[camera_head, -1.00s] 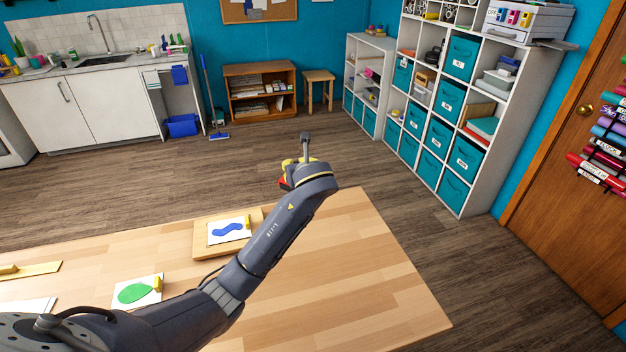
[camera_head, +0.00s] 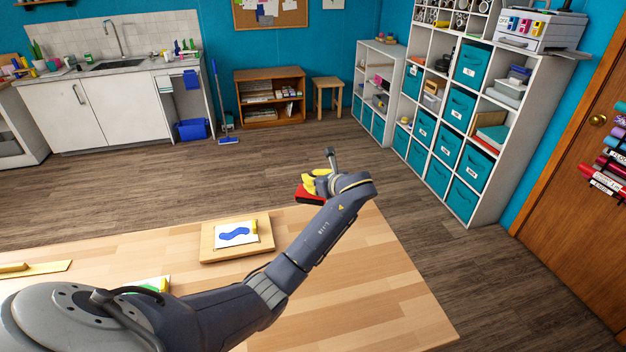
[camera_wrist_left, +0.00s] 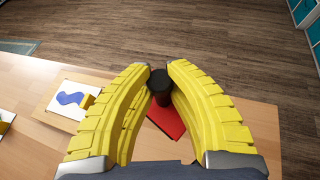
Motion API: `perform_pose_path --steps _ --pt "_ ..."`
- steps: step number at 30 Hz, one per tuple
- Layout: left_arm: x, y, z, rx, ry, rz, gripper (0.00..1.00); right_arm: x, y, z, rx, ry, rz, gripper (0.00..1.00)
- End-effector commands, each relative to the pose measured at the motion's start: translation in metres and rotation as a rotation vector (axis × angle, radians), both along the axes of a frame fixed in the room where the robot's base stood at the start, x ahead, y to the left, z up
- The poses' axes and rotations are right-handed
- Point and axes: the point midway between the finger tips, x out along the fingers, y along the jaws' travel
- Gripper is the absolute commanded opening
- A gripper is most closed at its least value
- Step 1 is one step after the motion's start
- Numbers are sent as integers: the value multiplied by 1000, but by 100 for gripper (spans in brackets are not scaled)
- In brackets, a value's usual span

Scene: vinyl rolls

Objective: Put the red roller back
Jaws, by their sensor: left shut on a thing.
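My left gripper (camera_wrist_left: 160,68) has yellow ribbed fingers and is shut on the black upright handle (camera_wrist_left: 160,88) of a red flat-looking piece (camera_wrist_left: 170,122). The red piece hangs below the fingers, and the fingers hide part of it. In the head view, the left gripper (camera_head: 316,184) is at the far right part of the table, with the red piece (camera_head: 308,196) beside it. It seems held above the tabletop. I cannot tell whether this piece is the roller. Red rolls (camera_head: 606,178) also sit in a rack on the door at right. My right gripper is not in view.
The wooden table (camera_head: 385,290) is bare at right. A wooden board (camera_head: 208,242) carries a card with a blue wavy shape (camera_head: 236,234) and a yellow piece. A yellow-edged strip (camera_head: 45,268) lies at left. My arm covers most of a green-shape card (camera_head: 152,283).

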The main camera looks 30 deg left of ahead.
Motion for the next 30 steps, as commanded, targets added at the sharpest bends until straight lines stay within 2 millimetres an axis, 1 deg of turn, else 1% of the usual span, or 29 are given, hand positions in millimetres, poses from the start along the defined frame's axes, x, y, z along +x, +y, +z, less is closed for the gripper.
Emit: perform_pose_path --steps 2,7,21,30 --pt "0 -1 0 -2 1 -4 0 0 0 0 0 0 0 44" --pt "0 0 -8 0 3 -3 0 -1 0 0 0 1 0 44" --pt "0 0 -45 1 4 -4 0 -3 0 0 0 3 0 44" --pt "0 -1 -63 0 2 -4 0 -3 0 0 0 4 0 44"
